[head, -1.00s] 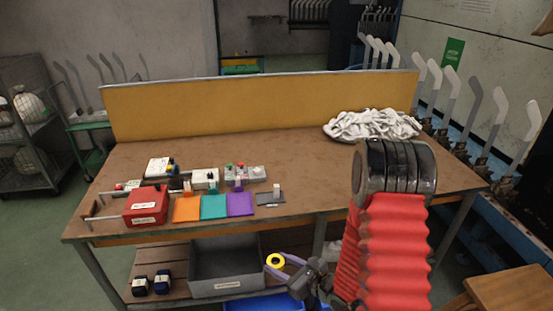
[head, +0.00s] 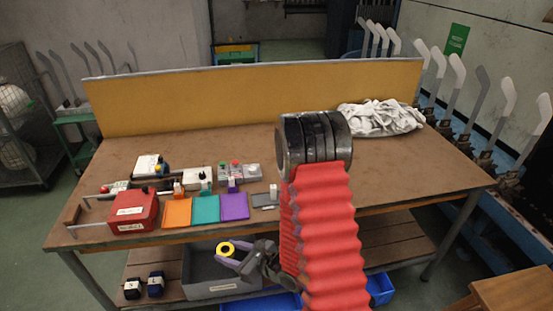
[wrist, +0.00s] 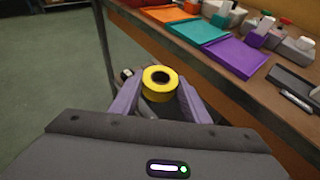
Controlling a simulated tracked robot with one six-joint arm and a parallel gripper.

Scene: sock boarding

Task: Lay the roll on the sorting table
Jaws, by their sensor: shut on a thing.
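The yellow roll (head: 225,248) is a short ring with a dark hole. It sits between the purple fingers of my gripper (head: 232,256), which is shut on it. In the wrist view the roll (wrist: 153,79) shows between both fingers, with its hole facing up towards the camera. The sorting table (head: 225,147) has a brown top and a yellow back panel. The gripper and roll are off the table's front edge, in front of the lower shelf in the head view. The table's edge (wrist: 200,92) passes to the right of the roll in the wrist view.
A red box (head: 133,212), orange (head: 177,213), teal (head: 206,209) and purple (head: 234,206) pads line the front left of the table. White cloths (head: 380,117) lie at the back right. A grey bin (head: 205,280) stands on the shelf. The table's middle back is clear.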

